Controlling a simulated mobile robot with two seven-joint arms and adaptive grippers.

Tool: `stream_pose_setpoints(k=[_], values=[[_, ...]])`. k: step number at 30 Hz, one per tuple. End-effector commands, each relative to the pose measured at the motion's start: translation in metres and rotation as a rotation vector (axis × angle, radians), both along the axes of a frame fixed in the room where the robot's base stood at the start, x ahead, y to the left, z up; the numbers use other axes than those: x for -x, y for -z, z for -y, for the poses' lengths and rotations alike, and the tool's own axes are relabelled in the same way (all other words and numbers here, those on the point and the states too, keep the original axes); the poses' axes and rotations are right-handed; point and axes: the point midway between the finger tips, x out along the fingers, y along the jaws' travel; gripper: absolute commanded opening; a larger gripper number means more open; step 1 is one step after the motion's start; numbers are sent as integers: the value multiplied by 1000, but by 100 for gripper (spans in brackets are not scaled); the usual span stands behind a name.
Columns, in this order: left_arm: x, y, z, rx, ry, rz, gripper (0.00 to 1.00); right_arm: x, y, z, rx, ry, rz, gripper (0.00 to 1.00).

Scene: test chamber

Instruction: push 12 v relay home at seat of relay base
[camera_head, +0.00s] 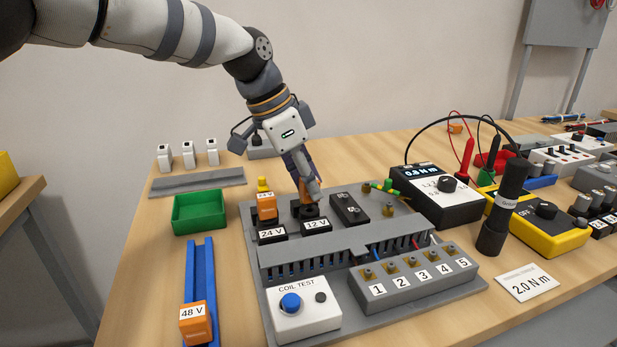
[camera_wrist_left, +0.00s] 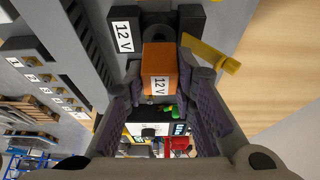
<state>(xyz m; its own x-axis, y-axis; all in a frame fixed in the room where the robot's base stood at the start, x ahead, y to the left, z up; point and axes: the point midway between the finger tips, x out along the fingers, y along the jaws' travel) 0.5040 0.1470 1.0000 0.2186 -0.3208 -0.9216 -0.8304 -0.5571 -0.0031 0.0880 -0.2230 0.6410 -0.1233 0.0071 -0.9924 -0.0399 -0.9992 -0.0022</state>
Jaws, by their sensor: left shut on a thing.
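My left gripper (camera_head: 310,188) points down over the relay base marked 12 V (camera_head: 313,226). It is shut on the orange 12 V relay (camera_head: 303,190). In the left wrist view the 12 V relay (camera_wrist_left: 159,72) sits between the two fingers (camera_wrist_left: 162,93), its label facing the camera. The black 12 V base (camera_wrist_left: 122,36) lies right behind it. The relay is at the seat, but how deep it sits is hidden. A yellow lever (camera_wrist_left: 212,57) sticks out beside the base. My right gripper is not in view.
An orange relay (camera_head: 267,207) stands in the 24 V base (camera_head: 271,234) just left of the gripper. A black base (camera_head: 349,209) is to the right. A 48 V relay (camera_head: 195,323) is on the blue rail (camera_head: 198,270). A green tray (camera_head: 200,212) and coil test box (camera_head: 303,311) stand nearby.

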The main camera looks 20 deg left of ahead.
Motion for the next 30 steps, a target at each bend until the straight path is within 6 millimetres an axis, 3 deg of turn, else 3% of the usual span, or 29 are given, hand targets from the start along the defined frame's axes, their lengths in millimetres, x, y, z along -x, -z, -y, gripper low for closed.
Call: stream_pose_setpoints(k=[21, 22, 25, 30], values=[[0, 18, 0, 0, 0, 0, 0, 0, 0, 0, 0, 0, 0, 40], [0, 18, 0, 0, 0, 0, 27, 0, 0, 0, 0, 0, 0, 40], [0, 18, 0, 0, 0, 0, 48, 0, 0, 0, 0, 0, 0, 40], [0, 18, 0, -1, 0, 1, 48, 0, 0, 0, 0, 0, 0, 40]])
